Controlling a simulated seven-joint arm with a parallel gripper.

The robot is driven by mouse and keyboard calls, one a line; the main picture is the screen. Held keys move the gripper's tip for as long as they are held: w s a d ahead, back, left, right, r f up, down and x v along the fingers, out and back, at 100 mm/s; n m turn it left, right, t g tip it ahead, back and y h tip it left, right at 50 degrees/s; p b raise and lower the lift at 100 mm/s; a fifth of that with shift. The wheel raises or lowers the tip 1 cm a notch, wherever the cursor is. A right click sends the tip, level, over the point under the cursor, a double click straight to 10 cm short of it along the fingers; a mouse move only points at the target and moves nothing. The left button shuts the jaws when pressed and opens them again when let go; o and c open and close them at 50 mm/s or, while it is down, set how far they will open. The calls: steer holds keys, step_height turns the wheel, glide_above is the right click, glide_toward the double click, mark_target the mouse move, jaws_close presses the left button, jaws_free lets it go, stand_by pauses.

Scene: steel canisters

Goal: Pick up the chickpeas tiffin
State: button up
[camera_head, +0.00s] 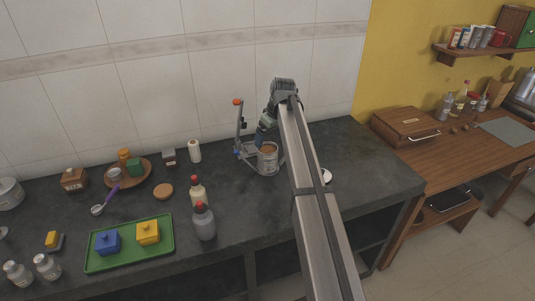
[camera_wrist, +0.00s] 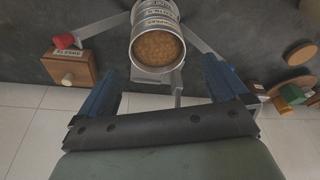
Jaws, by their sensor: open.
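The arm hides part of the counter to the right.
Grey metal bars (camera_wrist: 205,40) stand close around the tiffin. Two bottles (camera_head: 203,222), a green tray (camera_head: 125,261) and a wooden plate (camera_head: 142,174) lie left of the tiffin.

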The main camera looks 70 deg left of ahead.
mark_target(266, 152)
steer(key=shift+w+x, duration=0.2)
steer(key=shift+x, duration=3.35)
steer(key=shift+c, duration=0.5)
steer(key=c, duration=0.8)
